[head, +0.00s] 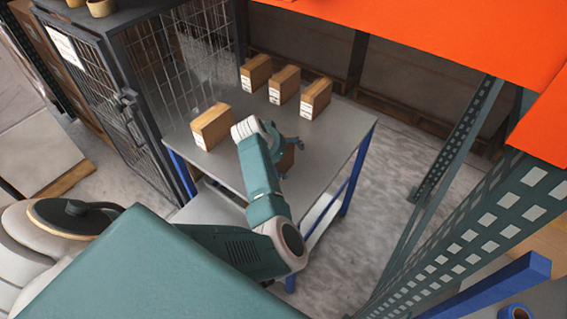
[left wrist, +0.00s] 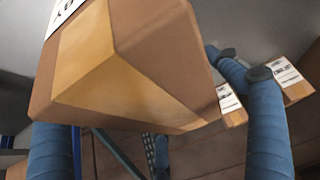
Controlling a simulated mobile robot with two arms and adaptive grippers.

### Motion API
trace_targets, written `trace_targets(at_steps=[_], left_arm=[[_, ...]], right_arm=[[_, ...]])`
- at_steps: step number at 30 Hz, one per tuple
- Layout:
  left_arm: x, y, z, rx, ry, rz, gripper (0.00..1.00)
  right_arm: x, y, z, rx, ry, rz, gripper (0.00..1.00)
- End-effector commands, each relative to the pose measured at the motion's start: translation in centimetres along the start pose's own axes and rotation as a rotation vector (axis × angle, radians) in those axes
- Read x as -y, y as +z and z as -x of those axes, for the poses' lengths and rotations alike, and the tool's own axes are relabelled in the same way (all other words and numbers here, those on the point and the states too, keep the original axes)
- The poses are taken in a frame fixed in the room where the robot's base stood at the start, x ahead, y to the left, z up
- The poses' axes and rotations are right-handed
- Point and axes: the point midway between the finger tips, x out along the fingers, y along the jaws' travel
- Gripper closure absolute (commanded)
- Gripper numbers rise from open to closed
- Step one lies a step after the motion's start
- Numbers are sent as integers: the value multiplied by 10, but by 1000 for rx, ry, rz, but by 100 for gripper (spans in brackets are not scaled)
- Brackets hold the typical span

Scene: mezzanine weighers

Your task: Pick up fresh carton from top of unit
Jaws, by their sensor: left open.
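A brown carton (head: 288,158) on the grey-topped unit (head: 335,130) is largely hidden behind my left arm. My left gripper (head: 294,145) is at this carton. In the left wrist view the carton (left wrist: 135,65) is large and close, with blue fingers on both sides of it. The fingers are open; whether any touches it I cannot tell. Other cartons with white labels stand on the unit: one at its left (head: 212,126), and three in a row at the back, left (head: 255,72), middle (head: 284,84) and right (head: 315,98). My right gripper is out of view.
A dark mesh cage (head: 185,55) stands against the unit's back left. An orange beam (head: 440,30) crosses the upper right, with green perforated posts (head: 490,215) below it. Bare concrete floor (head: 385,180) lies to the right of the unit.

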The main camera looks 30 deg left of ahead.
Motion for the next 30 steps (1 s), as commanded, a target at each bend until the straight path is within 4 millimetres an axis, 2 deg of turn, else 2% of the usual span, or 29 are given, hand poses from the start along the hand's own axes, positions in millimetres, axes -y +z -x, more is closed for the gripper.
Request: trace_targets(at_steps=[8, 14, 18, 24, 30], left_arm=[[2, 2, 0, 0, -2, 0, 11], [2, 2, 0, 0, -2, 0, 49], [2, 2, -1, 0, -1, 0, 77], [2, 2, -1, -1, -1, 0, 77], [0, -4, 5, 0, -1, 0, 77]], right_arm=[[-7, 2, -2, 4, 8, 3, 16], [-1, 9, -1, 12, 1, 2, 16], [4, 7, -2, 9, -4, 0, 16], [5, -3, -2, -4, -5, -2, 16], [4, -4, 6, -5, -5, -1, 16]])
